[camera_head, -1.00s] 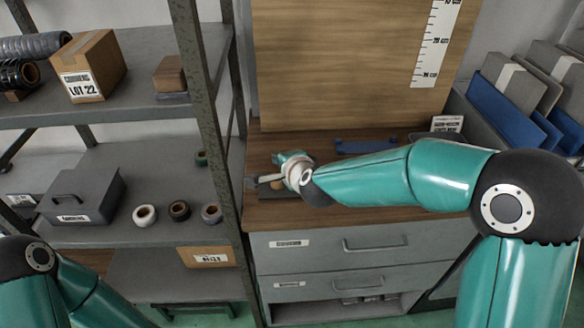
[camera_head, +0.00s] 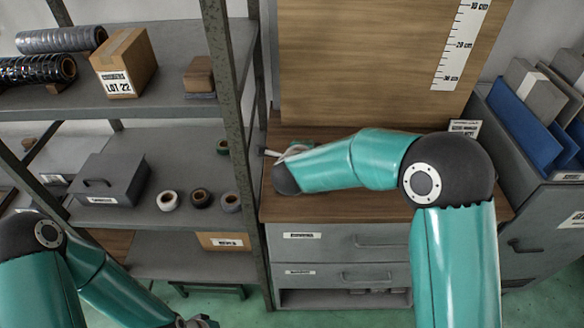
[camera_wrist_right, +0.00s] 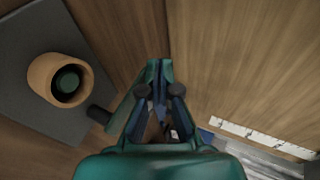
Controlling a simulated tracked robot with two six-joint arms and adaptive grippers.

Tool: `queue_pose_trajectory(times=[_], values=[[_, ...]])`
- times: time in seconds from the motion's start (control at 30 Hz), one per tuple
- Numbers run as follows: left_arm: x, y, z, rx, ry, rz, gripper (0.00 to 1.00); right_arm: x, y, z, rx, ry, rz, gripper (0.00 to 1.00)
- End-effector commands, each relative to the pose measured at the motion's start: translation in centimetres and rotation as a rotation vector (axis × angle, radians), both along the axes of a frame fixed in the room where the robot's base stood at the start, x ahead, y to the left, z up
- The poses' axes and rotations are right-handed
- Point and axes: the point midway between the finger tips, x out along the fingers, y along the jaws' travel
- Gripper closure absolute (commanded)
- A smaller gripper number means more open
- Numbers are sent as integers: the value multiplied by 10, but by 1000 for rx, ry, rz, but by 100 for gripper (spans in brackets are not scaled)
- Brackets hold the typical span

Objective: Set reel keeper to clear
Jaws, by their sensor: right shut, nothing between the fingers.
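In the right wrist view a dark grey plate (camera_wrist_right: 35,95) lies on the brown wooden bench. A tan reel with a dark green core (camera_wrist_right: 60,80) stands on it, and a short black knob or peg (camera_wrist_right: 99,114) shows at the plate's edge, beside my gripper. I cannot tell which part is the keeper or how it is set. My right gripper (camera_wrist_right: 160,76) is shut and empty, to the right of the plate and apart from the reel. In the head view my right forearm hides most of this area. My left wrist (camera_head: 197,322) shows at the bottom edge; its fingers are not clear.
The bench top (camera_head: 385,207) has a wooden back panel (camera_head: 370,60) with a ruler (camera_head: 460,45). A shelf rack post (camera_head: 228,100) stands close at left. The shelves hold a LOT 22 carton (camera_head: 122,62), a grey lidded box (camera_head: 100,180) and several small rolls. Drawers are below.

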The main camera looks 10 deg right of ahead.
Motion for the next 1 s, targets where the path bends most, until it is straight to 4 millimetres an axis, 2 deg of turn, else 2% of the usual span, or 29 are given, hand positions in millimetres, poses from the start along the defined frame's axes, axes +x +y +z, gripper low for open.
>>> queue_pose_trajectory(times=[0.2,0.7,0.87,1.0], values=[[0,0,-1,0,0,0,60,-1,-10,0,0,0,-13,100],[0,0,0,0,0,0,60,-1,-11,2,1,-1,-14,100],[0,0,0,0,0,0,60,0,-11,15,1,-5,-15,100],[0,0,0,0,0,0,60,0,-11,39,3,-7,-15,100]])
